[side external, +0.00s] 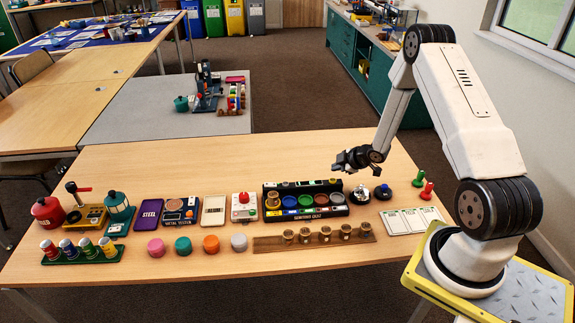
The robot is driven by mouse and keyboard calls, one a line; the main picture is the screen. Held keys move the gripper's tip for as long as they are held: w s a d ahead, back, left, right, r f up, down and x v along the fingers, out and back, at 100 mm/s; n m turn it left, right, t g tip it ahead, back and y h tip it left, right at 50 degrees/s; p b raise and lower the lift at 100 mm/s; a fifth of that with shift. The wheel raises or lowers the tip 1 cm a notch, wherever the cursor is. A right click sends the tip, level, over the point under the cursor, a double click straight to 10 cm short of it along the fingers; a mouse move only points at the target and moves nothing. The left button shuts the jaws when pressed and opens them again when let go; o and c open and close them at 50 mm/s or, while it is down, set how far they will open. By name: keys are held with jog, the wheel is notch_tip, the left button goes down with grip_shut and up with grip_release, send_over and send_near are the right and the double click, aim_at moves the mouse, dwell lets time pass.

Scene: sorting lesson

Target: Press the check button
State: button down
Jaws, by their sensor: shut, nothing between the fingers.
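A white box with a red domed push button (244,197) stands in the middle of the row on the wooden table. It is the clearest button in view; any label on it is too small to read. My gripper (339,164) is shut and empty. It hangs above the back right part of the table, to the right of the red button and apart from it. A round black-and-silver piece (360,193) and a round black-and-blue piece (384,192) sit below and right of my gripper; I cannot tell whether either is a button.
A black sorting unit (335,211) with coloured bowls stands between the button and the area below my gripper. A wooden rack (268,244) with several brass pieces lies in front. A cream panel (214,210) stands left of the button. The table's back is clear.

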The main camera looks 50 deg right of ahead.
aim_at(334, 181)
jog(key=shift+r, duration=1.4)
jog(key=shift+a, duration=0.1)
jog(key=shift+w+a+r, duration=0.1)
jog(key=shift+a+r, duration=0.05)
jog(key=shift+r, duration=0.1)
jog(key=w+a+r+m+g+h, duration=0.1)
jog(key=a+r+m+g, duration=0.1)
jog(key=a+r, duration=0.4)
jog(key=s+a+r+m+g, duration=0.1)
jog(key=s+a+r+m, duration=0.1)
jog(key=s+a, duration=0.2)
jog(key=s+a+r+m+g+y, duration=0.1)
jog(key=s+a, duration=0.4)
jog(key=a, duration=0.5)
jog(key=s+a+r+m+g, duration=0.2)
jog(key=s+a+r, duration=0.3)
jog(key=a, duration=0.3)
jog(key=shift+s+r+m+g, duration=0.15)
jog(key=shift+r+m+g, duration=0.15)
jog(key=shift+m, duration=0.4)
